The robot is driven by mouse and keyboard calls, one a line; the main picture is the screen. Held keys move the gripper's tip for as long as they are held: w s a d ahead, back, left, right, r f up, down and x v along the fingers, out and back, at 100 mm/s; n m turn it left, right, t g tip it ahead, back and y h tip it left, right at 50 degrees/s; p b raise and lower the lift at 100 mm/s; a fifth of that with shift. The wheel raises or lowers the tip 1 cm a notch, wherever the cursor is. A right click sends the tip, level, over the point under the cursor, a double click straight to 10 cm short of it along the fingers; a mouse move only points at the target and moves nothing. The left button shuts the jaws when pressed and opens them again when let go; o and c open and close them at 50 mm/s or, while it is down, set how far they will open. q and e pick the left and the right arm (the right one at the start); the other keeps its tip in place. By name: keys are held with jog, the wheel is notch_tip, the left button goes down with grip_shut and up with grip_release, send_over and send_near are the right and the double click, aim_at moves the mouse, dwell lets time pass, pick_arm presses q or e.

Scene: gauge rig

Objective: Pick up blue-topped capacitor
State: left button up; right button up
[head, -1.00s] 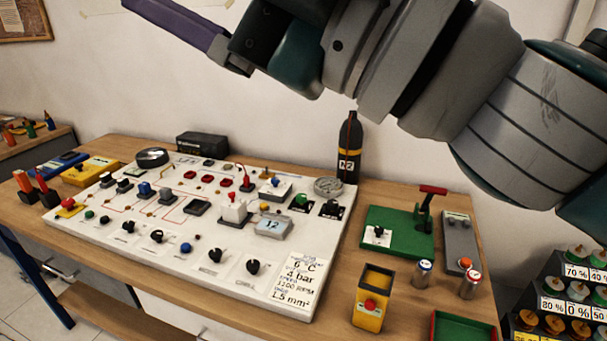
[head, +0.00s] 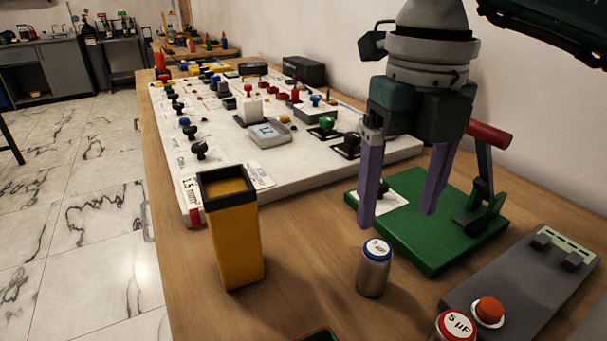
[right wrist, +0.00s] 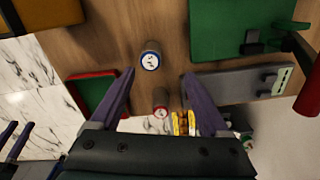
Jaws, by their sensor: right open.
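The blue-topped capacitor (head: 375,268) is a silver can with a blue rim, standing upright on the wooden table in the head view. In the right wrist view it (right wrist: 150,56) stands just beyond the fingertips, roughly between their lines. My right gripper (head: 397,222) is open and empty, its two purple fingers pointing down above the green board, behind the capacitor in the head view. In the right wrist view the gripper (right wrist: 158,73) shows its fingers wide apart. No finger visibly touches the capacitor.
A red-topped capacitor (head: 455,326) stands nearby at the front. A yellow bin (head: 236,240) stands left of the blue-topped one. The green board (head: 440,255) with its red-handled lever (head: 489,135) and a grey box (head: 520,280) lie to the right. The white panel (head: 290,170) is behind.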

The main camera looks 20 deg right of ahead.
aim_at(376, 252)
jog(key=f, duration=0.1)
jog(key=a+f, duration=0.1)
jog(key=f, duration=0.1)
jog(key=shift+w+f, duration=0.15)
jog(key=shift+f, duration=0.1)
jog(key=f, duration=0.4)
jog(key=shift+a+f, duration=0.25)
jog(key=shift+a, duration=0.1)
jog(key=shift+d+f, duration=0.1)
jog(key=shift+f, duration=0.35)
grip_shut()
